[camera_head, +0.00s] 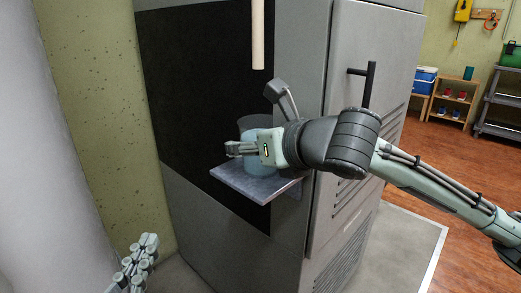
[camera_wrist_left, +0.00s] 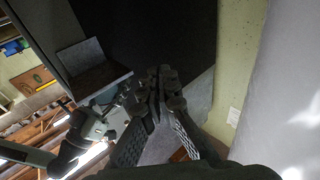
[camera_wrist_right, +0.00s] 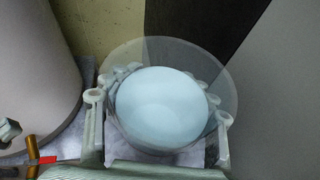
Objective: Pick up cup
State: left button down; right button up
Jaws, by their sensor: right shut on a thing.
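The cup (camera_head: 256,121) is a clear tumbler with pale blue in its lower part. It is upright at a small grey shelf (camera_head: 238,190) on the front of a grey cabinet. My right gripper (camera_head: 237,148) is shut around the cup's sides and hides its middle. In the right wrist view the cup (camera_wrist_right: 160,108) fills the space between the fingers, seen from above. I cannot tell whether its base touches the shelf. My left gripper (camera_head: 141,262) is low at the bottom left of the head view, apart from the cup; in the left wrist view its fingers (camera_wrist_left: 163,85) are together and empty.
The grey cabinet (camera_head: 300,60) stands behind the cup, with a dark panel and a black handle (camera_head: 369,85). A pale rod (camera_head: 258,35) hangs above the cup. A large pale cylinder (camera_wrist_right: 35,75) stands left. Shelving (camera_head: 500,100) and a blue cooler (camera_head: 425,79) are far right.

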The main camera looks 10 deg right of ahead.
jog(key=shift+c, duration=0.7)
